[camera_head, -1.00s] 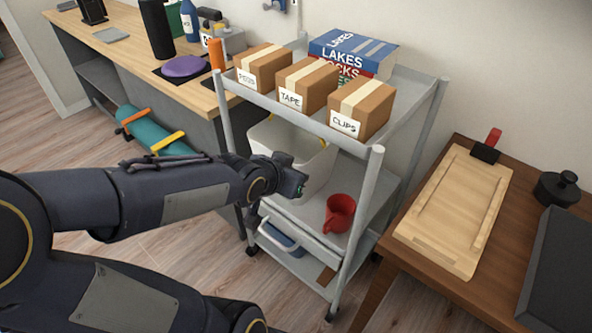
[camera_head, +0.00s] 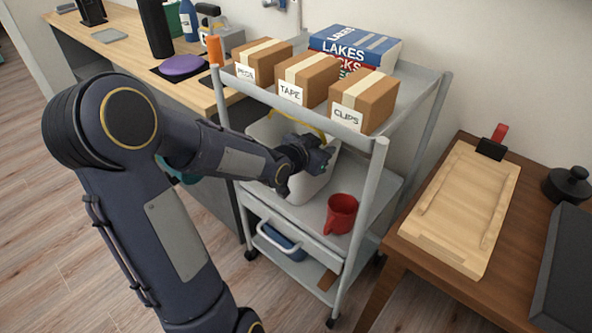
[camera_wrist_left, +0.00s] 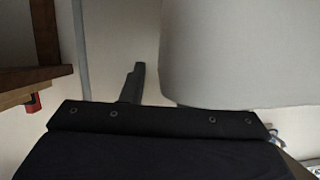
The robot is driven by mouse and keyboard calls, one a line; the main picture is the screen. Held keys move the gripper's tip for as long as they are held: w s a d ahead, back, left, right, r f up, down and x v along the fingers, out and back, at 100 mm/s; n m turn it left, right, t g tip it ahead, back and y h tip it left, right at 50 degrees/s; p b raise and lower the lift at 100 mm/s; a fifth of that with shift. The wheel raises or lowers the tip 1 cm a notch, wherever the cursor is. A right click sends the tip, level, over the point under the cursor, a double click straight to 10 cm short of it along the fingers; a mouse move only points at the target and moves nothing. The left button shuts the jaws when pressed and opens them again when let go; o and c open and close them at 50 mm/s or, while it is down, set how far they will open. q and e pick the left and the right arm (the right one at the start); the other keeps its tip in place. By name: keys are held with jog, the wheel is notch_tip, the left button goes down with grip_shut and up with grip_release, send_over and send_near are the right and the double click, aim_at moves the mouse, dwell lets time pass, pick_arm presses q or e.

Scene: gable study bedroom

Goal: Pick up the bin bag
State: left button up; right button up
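The bin bag (camera_head: 308,188) looks like a pale, open-topped, bin-shaped thing with a yellow strip at its rim. It stands on the cart's middle shelf, under the top shelf. My left arm and wrist hide part of its front. My left gripper (camera_head: 322,158) is at its upper front in the head view; whether it touches the bag is not clear. In the left wrist view, a large pale rounded surface (camera_wrist_left: 240,50), probably the bag, fills the upper right. One dark finger (camera_wrist_left: 132,84) shows there, so its opening is unclear. My right gripper is out of view.
The grey cart (camera_head: 378,195) has posts and a top shelf close around my left gripper. Boxes (camera_head: 363,100) and books (camera_head: 355,48) stand on top. A red mug (camera_head: 341,213) is right of the bag. A wooden table (camera_head: 412,262) stands to the right.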

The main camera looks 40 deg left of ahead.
pick_arm(q)
jog(key=shift+w, duration=0.15)
grip_shut()
dwell(1.4)
